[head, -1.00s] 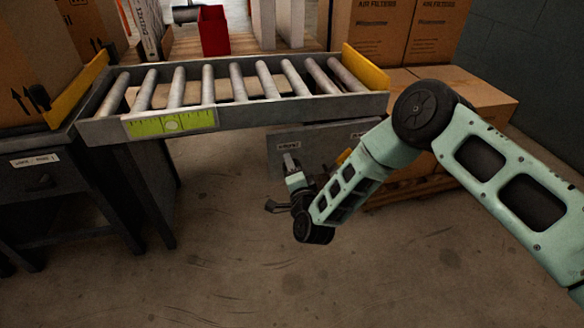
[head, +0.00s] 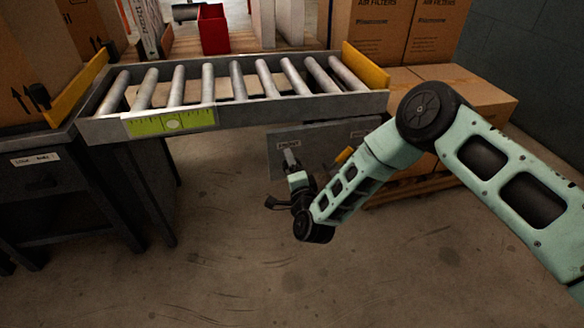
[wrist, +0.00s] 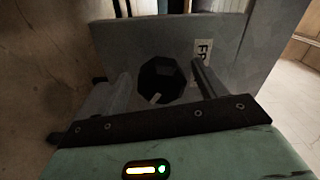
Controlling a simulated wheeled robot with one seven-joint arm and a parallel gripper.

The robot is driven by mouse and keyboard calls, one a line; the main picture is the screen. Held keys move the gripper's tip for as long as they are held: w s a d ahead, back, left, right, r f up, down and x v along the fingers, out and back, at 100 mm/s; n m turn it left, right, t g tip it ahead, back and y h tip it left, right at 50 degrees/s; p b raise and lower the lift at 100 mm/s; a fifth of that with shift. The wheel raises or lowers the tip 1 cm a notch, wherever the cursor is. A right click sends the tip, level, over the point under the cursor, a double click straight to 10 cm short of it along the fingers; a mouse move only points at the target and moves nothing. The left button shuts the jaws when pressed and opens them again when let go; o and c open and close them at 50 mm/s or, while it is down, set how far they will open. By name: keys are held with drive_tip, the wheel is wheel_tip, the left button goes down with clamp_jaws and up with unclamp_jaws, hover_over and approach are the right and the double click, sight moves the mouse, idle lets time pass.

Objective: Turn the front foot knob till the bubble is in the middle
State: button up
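The front foot knob (wrist: 160,80) is a dark, many-sided knob with a pale mark near its lower edge, in the wrist view. It sits in front of a grey plate (wrist: 110,45) with a partly hidden label beginning "FR". My gripper (wrist: 162,88) is open, one finger on each side of the knob; I cannot tell whether they touch it. In the head view my gripper (head: 283,182) is low beneath the roller conveyor, and the knob is hidden. The green level (head: 170,121) is on the conveyor's front rail, its pale bubble near the middle; exact centring is too small to tell.
The roller conveyor (head: 290,113) spans above my gripper. A dark drawer desk (head: 60,178) stands at left. Boxes (head: 470,90) sit on a pallet at right. A red bin (head: 213,30) is behind. The floor in front is clear.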

drive_tip(key=p+v, duration=1.1)
drive_tip(key=v, duration=0.6)
drive_tip(key=shift+r+p, duration=0.2)
drive_tip(key=shift+p, duration=0.2)
drive_tip(key=shift+s, duration=0.15)
drive_tip(key=shift+d, duration=0.1)
